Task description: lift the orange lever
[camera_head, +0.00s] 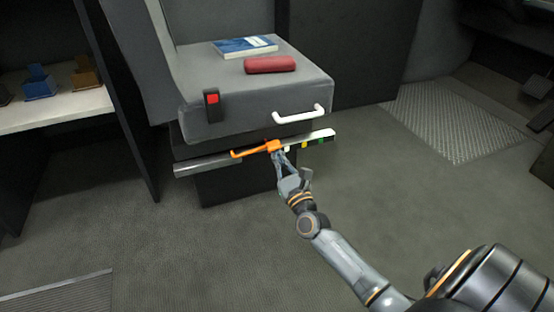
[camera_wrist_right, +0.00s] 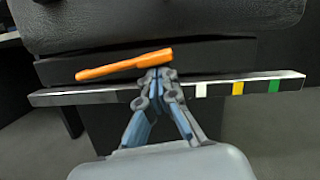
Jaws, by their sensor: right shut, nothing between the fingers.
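The orange lever (camera_head: 252,149) is on the front of the seat base, below the grey cushion. It also shows in the right wrist view (camera_wrist_right: 110,69), running from its pivot end at the right to a lower free end at the left. My right gripper (camera_head: 277,152) is shut and empty, with its fingertips at the lever's right, pivot end. In the right wrist view the fingertips (camera_wrist_right: 158,75) are just under that end; whether they touch it I cannot tell. My left gripper is not in view.
A rail (camera_wrist_right: 100,96) with white, yellow and green marks runs below the lever. A white handle (camera_head: 300,116) juts from the grey seat (camera_head: 200,60). A red case (camera_head: 270,65) and a blue book (camera_head: 245,47) lie on the seat. The floor in front is clear.

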